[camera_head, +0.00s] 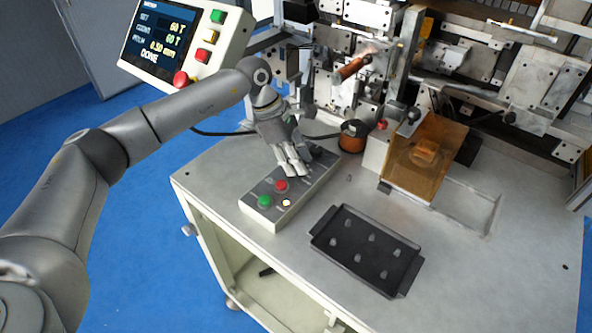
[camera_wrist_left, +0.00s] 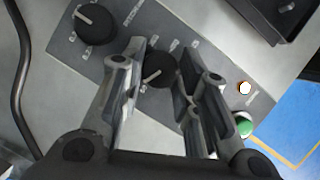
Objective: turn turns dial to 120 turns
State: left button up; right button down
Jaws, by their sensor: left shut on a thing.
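My left gripper (camera_head: 296,172) reaches down over the grey control box (camera_head: 300,208) on the bench. In the left wrist view, its fingers (camera_wrist_left: 158,82) are closed on a round black dial (camera_wrist_left: 157,76) with a pale pointer line. A second black dial (camera_wrist_left: 96,24) stands free to the upper left. The printed scales are too small to read surely, and the fingers cover part of the held dial's scale. The display (camera_head: 160,38) reads SET 60 T, COUNT 60 T, 0.50 mm and DONE. My right gripper is not in view.
The box carries a red button (camera_head: 281,185), a green button (camera_head: 265,201) and a white lamp (camera_head: 286,203). A black tray (camera_head: 322,236) with several small pegs lies in front. A copper spool (camera_head: 353,137) and amber guard (camera_head: 430,155) stand behind. Bare bench lies between.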

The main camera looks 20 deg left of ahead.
pick_arm(q)
jog(key=m+g+b, duration=0.1)
jog(key=m+b, duration=0.1)
jog(key=shift+w+f+b, duration=0.15)
jog(key=shift+b, duration=0.15)
jog(key=shift+r+m+g+b, duration=0.2)
jog(key=shift+m+g+b, duration=0.2)
jog(key=shift+m+b, duration=0.75)
jog(key=shift+m, duration=0.25)
jog(key=o, duration=1)
jog(key=shift+w+r, duration=0.1)
jog(key=shift+r, duration=0.05)
jog(key=v, duration=1.1)
jog(key=shift+w+r, duration=0.1)
jog(key=shift+r, duration=0.3)
